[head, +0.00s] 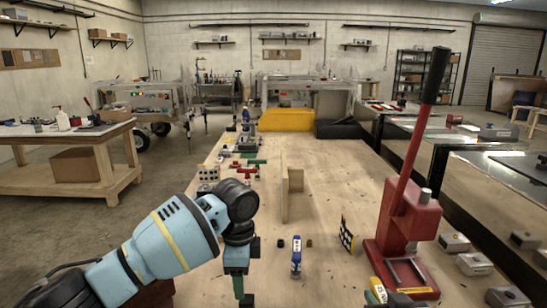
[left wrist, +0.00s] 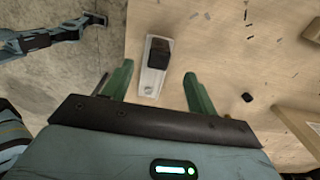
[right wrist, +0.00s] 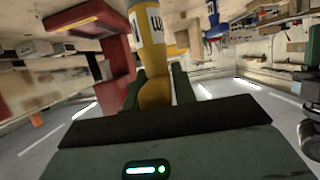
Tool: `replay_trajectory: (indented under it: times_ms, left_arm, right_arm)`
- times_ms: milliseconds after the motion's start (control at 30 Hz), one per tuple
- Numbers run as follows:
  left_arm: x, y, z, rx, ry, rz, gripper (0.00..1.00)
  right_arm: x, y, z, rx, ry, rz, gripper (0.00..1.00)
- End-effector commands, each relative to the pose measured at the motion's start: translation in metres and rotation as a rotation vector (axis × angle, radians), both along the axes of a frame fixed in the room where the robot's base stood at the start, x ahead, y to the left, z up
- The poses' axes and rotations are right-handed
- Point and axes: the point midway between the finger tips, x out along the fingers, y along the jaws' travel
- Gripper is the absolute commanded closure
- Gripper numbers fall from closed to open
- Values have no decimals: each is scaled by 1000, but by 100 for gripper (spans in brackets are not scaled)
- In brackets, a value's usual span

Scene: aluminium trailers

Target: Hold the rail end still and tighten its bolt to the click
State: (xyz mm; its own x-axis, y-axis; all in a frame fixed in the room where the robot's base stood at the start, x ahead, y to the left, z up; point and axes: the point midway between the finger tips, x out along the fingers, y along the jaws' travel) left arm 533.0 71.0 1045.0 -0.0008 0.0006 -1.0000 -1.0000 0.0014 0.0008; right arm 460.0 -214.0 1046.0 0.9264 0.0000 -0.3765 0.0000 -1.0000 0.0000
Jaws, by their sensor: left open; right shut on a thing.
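My left gripper (head: 242,292) hangs over the near left part of the wooden bench, its fingers pointing down. In the left wrist view its green fingers (left wrist: 158,76) are apart. Beyond and between them a flat grey metal piece with a black block (left wrist: 155,65) lies on the bench, not touched; I cannot tell whether it is the rail end. My right gripper (right wrist: 158,88) is shut on a yellow bottle-like thing with white labels (right wrist: 150,45). A yellow labelled thing also shows at the bottom of the head view (head: 378,290). No bolt or tightening tool can be made out.
A red lever press (head: 405,225) stands on the right of the bench (head: 325,200). A blue bottle (head: 296,258), a small dark knob (head: 309,243), a checkered card (head: 347,234) and an upright wooden board (head: 285,187) stand mid-bench. Red and green parts (head: 246,164) lie further back.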

Motion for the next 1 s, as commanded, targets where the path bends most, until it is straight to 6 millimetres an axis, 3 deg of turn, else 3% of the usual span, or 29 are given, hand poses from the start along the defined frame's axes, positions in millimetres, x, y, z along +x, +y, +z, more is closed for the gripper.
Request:
replay_trajectory:
  times_ms: [700, 1000]
  left_arm:
    - [0, 0, -89, 0, 1, 2, 42]
    - [0, 0, -107, -1, -1, 0, 42]
  right_arm:
    - [0, 0, 1, 0, -3, 0, 100]
    - [0, 0, 1, 0, -3, 0, 100]
